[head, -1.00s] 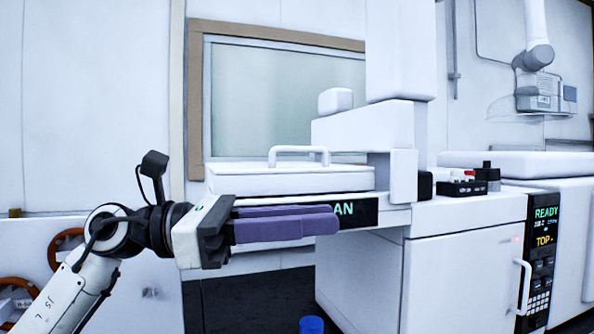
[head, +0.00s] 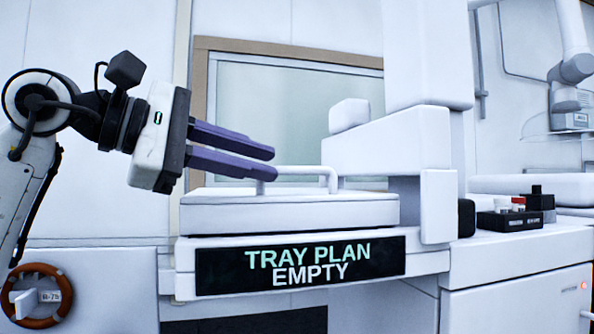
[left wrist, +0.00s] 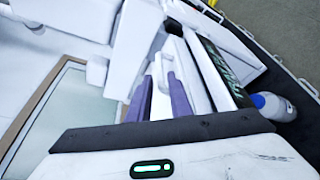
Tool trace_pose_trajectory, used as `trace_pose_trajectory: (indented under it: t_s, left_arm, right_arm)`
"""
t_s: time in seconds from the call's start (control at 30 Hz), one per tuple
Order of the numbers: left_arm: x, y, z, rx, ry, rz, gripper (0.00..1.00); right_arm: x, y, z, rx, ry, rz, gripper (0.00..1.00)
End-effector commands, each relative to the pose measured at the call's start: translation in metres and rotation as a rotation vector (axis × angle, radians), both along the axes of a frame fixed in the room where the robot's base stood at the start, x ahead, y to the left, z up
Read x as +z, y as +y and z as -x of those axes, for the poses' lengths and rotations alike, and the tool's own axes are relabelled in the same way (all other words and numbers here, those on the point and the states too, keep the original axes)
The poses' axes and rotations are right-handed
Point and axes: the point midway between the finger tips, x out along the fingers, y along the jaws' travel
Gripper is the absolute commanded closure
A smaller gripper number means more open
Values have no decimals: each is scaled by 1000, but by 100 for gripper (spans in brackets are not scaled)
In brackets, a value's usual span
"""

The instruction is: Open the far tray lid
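The white tray lid (head: 290,213) lies flat and closed on the instrument, with a raised white bar handle (head: 310,170) on top. My left gripper (head: 272,163) has two purple fingers with a gap between them. It points right, with its fingertips overlapping the handle's left end in the head view. In the left wrist view, the open gripper (left wrist: 160,85) has part of the white handle (left wrist: 168,62) showing between and beyond its fingers. I cannot tell whether they touch. My right gripper is out of view.
A display (head: 300,265) below the lid reads "TRAY PLAN EMPTY". A white instrument arm and column (head: 425,55) stand right of the lid. A dark rack (head: 510,220) with small vials sits further right. A window (head: 290,110) is behind.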

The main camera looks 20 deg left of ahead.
Motion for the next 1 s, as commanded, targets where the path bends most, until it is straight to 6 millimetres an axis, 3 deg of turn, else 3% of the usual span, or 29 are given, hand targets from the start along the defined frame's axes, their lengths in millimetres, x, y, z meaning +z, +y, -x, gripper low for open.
trace_pose_trajectory:
  t_s: [0.2, 0.4, 0.73, 0.87, 1.0]
  left_arm:
    - [-9, -26, -31, -3, 4, 1, 82]
    - [-13, -38, -48, -2, 2, 2, 82]
    - [-15, -41, -52, -1, 1, 1, 82]
    - [-15, -41, -52, -1, 1, 1, 100]
    - [-15, -40, -51, -1, 1, 1, 100]
  right_arm:
    - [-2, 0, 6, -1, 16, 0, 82]
    - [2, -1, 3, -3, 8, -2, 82]
    - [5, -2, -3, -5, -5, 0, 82]
    - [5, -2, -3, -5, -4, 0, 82]
    - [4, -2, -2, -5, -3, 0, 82]
